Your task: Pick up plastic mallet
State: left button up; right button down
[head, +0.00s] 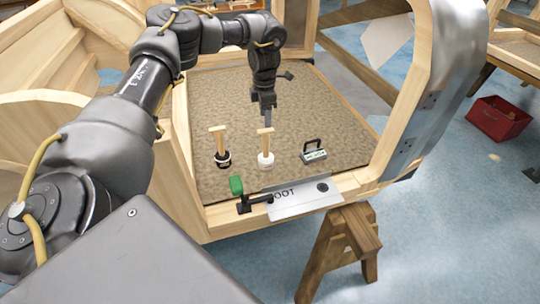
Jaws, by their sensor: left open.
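Two mallets with light wooden handles stand head-down on the brown textured floor of the wooden bodyframe. The white-headed mallet (265,158) looks like the plastic one. The black-headed mallet (222,158) stands to its left. My left gripper (265,114) points down, open and empty, just above or behind the top of the white-headed mallet's handle. The exact gap between them is hard to tell. My right gripper is out of view.
A small box-like tool with a black handle (314,151) sits right of the mallets. A green-ended clamp (236,186) and a pale plate (303,199) are at the front edge. Wooden frame walls enclose the floor. A red bin (499,119) stands farther right.

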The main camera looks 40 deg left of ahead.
aim_at(265, 132)
pick_arm(q)
jog(key=shift+a, duration=0.2)
notch_tip(265, 132, down, 6)
jog(key=shift+d+r, duration=0.1)
jog(key=shift+r, duration=0.05)
jog(key=shift+f+p, duration=0.45)
jog(key=shift+p, duration=0.1)
notch_tip(265, 132, down, 4)
jog(key=shift+d+r+p, duration=0.1)
jog(key=shift+r+p, duration=0.1)
jog(key=shift+p, duration=0.15)
jog(key=shift+f, duration=0.35)
jog(key=c, duration=1)
jog(key=shift+c, duration=0.4)
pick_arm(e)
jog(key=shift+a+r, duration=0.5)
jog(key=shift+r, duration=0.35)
pick_arm(q)
jog(key=shift+r, duration=0.1)
jog(key=shift+r, duration=0.1)
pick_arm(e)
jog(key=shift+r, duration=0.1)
